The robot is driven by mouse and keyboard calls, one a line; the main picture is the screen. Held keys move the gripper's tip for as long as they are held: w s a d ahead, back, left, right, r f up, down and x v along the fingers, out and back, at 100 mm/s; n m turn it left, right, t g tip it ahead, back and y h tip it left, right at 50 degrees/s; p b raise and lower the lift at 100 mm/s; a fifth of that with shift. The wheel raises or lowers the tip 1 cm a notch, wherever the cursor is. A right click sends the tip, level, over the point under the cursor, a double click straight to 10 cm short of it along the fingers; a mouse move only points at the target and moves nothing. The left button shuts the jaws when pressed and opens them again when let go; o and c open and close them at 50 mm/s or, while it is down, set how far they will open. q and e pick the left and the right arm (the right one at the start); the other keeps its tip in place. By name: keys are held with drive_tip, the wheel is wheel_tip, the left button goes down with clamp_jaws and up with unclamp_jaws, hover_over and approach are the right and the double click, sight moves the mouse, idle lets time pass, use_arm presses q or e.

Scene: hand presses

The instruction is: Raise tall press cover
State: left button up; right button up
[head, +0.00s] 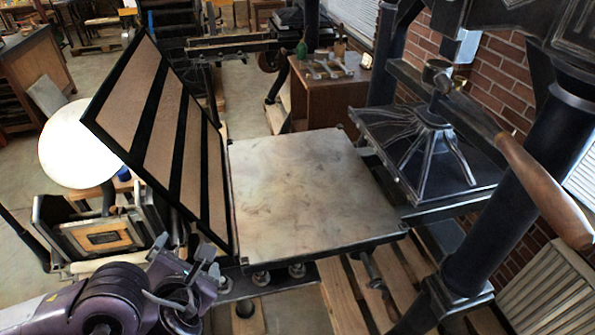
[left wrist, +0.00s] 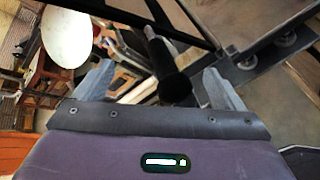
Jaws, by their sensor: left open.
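The tall press cover (head: 165,130) is a black frame with several tan panels. It stands tilted up and leaning left, along the left edge of the flat grey press bed (head: 310,195). My left gripper (head: 208,268) is open, low in front of the cover's near lower corner. In the left wrist view a dark round bar end (left wrist: 170,80) shows between the two open fingers (left wrist: 160,85), with a gap on each side. I cannot tell whether the bar belongs to the cover. My right gripper is not in view.
The black platen (head: 425,150) and a long wooden-handled lever (head: 545,185) are at the right. A white disc (head: 75,145) and a smaller framed press (head: 100,235) stand left of the cover. A wooden cabinet (head: 325,95) stands behind. Wooden pallet slats (head: 345,295) lie below the bed.

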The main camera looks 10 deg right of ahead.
use_arm(q)
drive_tip(key=shift+p+v, duration=1.2)
drive_tip(key=shift+v, duration=0.65)
drive_tip(key=shift+s+r, duration=0.1)
drive_tip(key=shift+s, duration=0.2)
drive_tip(key=shift+v, duration=0.95)
